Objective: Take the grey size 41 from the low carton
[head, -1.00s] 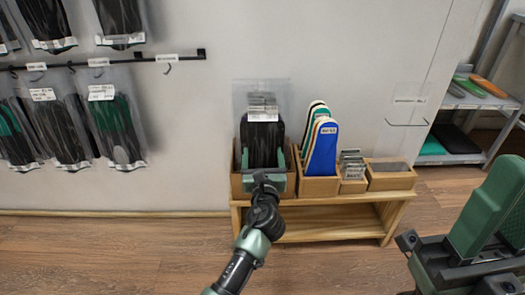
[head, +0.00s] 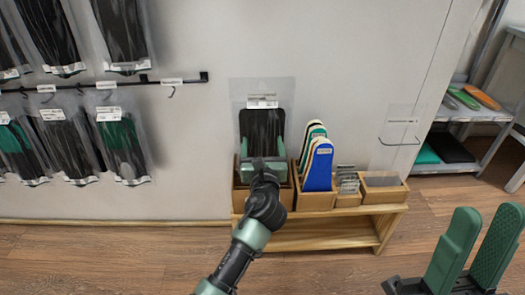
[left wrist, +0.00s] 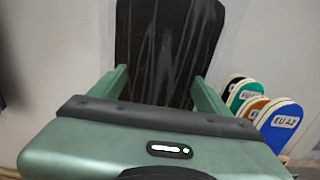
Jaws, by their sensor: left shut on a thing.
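A clear bag with a dark grey or black insole pair (head: 263,125) and a white label at its top stands upright above the left carton (head: 240,198) on the low bench. The label is too small to read. My left gripper (head: 263,168) is shut on this bag's lower part, in front of the carton. In the left wrist view its two green fingers (left wrist: 157,92) lie either side of the dark insole (left wrist: 165,55). The carton's inside is hidden by my gripper and the bag. My right gripper (head: 472,245) is open and empty at the lower right.
Beside the carton stand a box of coloured insoles (head: 319,165), one reading EU 42 in the wrist view (left wrist: 285,121), and small boxes (head: 383,195). Bagged insoles hang on wall hooks (head: 172,90) at left. A shelf (head: 465,115) stands right. Wall above the bench is clear.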

